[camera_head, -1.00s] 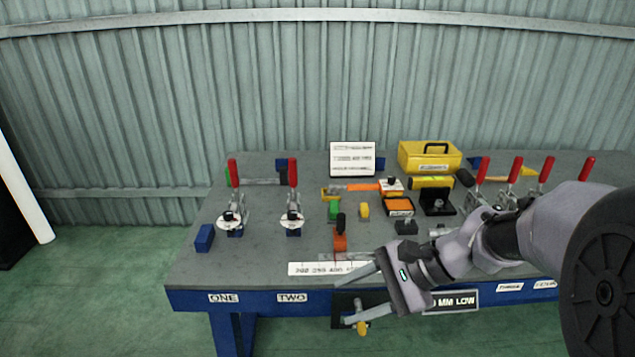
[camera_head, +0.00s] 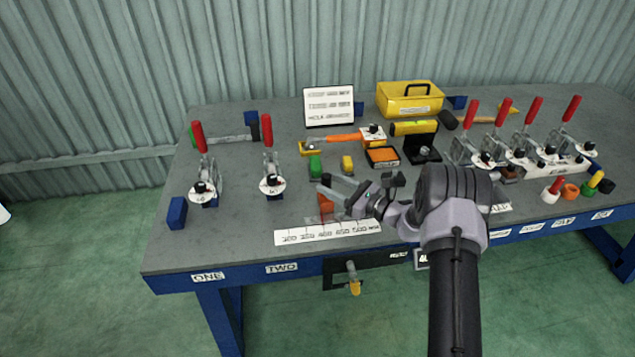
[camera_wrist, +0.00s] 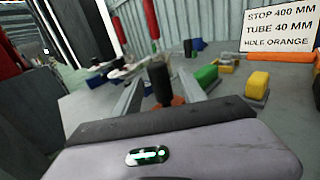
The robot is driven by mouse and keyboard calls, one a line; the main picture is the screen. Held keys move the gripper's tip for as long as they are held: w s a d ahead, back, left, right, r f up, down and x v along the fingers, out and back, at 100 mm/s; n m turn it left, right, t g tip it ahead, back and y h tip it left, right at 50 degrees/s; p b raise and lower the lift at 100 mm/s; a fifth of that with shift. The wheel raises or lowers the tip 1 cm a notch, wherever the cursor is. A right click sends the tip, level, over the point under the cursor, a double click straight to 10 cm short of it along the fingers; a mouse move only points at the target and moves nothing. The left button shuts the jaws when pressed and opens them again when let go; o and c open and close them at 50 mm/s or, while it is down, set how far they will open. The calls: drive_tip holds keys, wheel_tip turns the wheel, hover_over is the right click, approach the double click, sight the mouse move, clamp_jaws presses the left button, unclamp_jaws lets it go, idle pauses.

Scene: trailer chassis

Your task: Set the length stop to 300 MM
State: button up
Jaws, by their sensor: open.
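The length stop is an orange-red block (camera_head: 326,208) behind the white ruler strip (camera_head: 330,231) at the table's front edge. My gripper (camera_head: 328,190) is open and reaches over the stop from the right, partly hiding it. In the wrist view the stop's black upright knob (camera_wrist: 160,82) shows between the two spread fingers, with its orange base (camera_wrist: 178,101) below. I cannot tell whether a finger touches it. The ruler's numbers are too small to read surely. A white sign (camera_wrist: 280,28) reads STOP 400 MM, TUBE 40 MM, HOLE ORANGE; it also stands at the table's back (camera_head: 329,106).
Green (camera_head: 315,165) and yellow (camera_head: 347,164) blocks stand just behind the gripper. Red-handled clamps (camera_head: 270,160) stand left and several more right (camera_head: 470,140). A yellow toolbox (camera_head: 409,98) is at the back. A yellow-tipped lever (camera_head: 354,280) hangs below the front edge.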

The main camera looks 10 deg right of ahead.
drive_tip(key=b+x, duration=0.1)
drive_tip(key=x, duration=0.4)
clamp_jaws()
idle(1.4)
